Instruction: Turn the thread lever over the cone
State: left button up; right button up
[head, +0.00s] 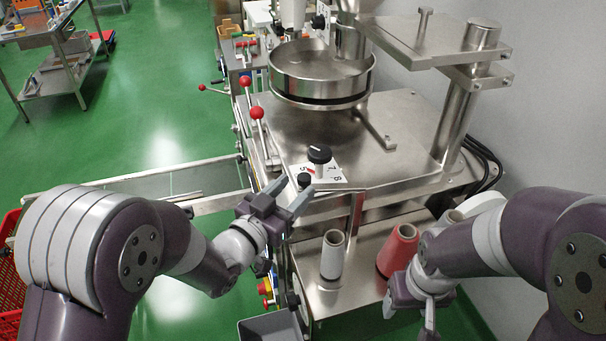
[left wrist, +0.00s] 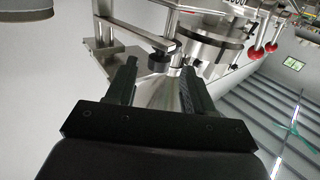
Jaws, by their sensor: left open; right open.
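A grey-white cone (head: 333,255) stands upright on the steel lower shelf, with a red cone (head: 398,250) to its right. A narrow upright steel bar (head: 355,213) rises behind the grey-white cone. I cannot tell for sure which part is the thread lever. My left gripper (head: 290,190) is open and empty, up and left of the grey-white cone, beside the machine's front edge. In the left wrist view, a flat metal arm with a black knob (left wrist: 155,58) lies beyond the open fingers (left wrist: 160,70). My right gripper (head: 408,317) is open, low in front of the red cone.
A large black knob (head: 319,154) stands on a numbered plate on the steel machine top (head: 350,140). A round steel bowl (head: 321,75) is behind. Red-ball levers (head: 257,113) line the machine's left side.

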aim_at(300, 184)
pick_arm(q)
jog(key=shift+x, duration=2.2)
jog(key=shift+s, duration=0.1)
grip_shut()
